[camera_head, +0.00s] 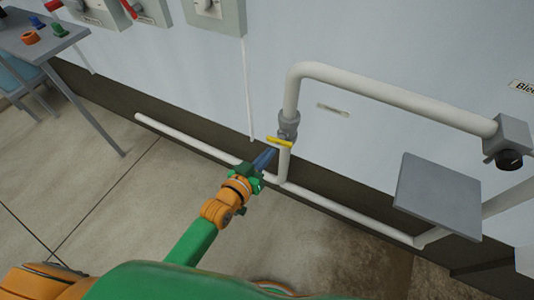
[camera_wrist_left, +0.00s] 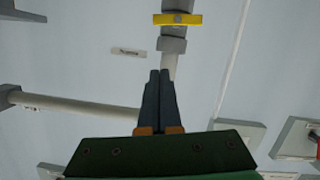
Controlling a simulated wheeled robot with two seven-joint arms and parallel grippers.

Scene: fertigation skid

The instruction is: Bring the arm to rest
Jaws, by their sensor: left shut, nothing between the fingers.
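My left arm comes up from the bottom of the head view, and its gripper (camera_head: 268,157) is near the white upright pipe, just below the yellow valve handle (camera_head: 280,141). In the left wrist view the gripper's two dark fingers (camera_wrist_left: 160,75) are together with nothing between them. The yellow handle (camera_wrist_left: 178,19) lies crosswise on the grey valve (camera_wrist_left: 173,45) beyond the fingertips, with a visible gap between in that view. My right gripper is in neither view.
White pipe (camera_head: 390,95) runs right to a fitting with a black knob (camera_head: 509,160). A grey plate (camera_head: 438,192) juts out at the right. Grey wall boxes (camera_head: 217,15) are above. A table (camera_head: 60,40) stands at the upper left. The floor at left is clear.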

